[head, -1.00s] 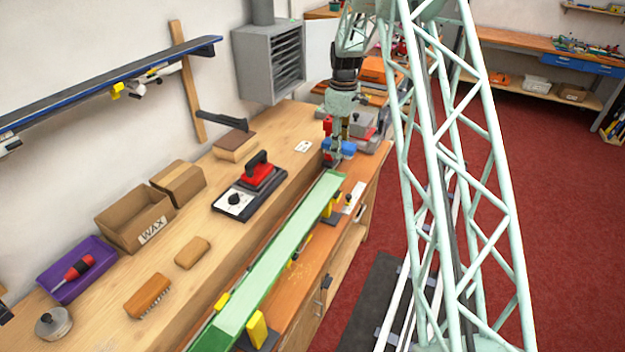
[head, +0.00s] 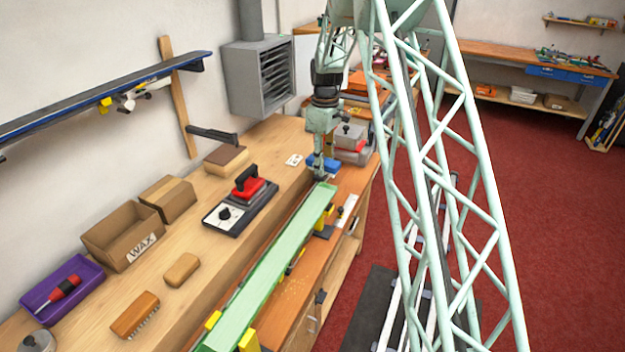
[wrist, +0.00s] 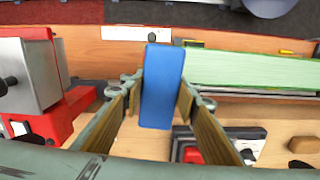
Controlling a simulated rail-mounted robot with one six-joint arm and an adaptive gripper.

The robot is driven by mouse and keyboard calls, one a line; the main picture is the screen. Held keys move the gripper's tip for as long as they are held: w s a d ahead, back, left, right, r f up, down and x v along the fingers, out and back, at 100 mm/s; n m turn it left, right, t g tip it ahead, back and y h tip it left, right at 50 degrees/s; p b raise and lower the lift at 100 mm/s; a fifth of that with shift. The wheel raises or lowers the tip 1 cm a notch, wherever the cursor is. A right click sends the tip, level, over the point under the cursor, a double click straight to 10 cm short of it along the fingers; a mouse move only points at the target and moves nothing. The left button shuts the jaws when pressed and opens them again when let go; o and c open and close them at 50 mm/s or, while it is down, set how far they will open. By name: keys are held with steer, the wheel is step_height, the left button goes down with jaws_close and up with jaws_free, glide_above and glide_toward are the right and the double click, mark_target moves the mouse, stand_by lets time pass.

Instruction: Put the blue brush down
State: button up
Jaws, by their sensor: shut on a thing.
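The blue brush (wrist: 162,88) is between the two finger pads of my gripper (wrist: 162,100) in the wrist view, and the gripper is shut on it. In the head view my gripper (head: 319,172) holds the blue brush (head: 326,163) over the far part of the workbench, just beyond the far end of the green ski (head: 285,252). The brush's underside is hidden, and I cannot tell whether it touches the bench.
A red and grey machine (head: 350,140) stands close beyond my gripper; it also shows at left in the wrist view (wrist: 30,85). The waxing iron (head: 250,185) on its base stands nearer.

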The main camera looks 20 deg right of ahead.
steer(key=s+a+f+m+b, duration=0.2)
steer(key=s+a, duration=0.4)
steer(key=a, duration=0.4)
steer(key=s+a+f+m+b, duration=0.2)
steer(key=s+a+m+b, duration=0.3)
steer(key=a, duration=0.6)
steer(key=shift+s+f+b, duration=0.3)
steer(key=shift+s+b, duration=0.65)
steer(key=shift+b, duration=0.2)
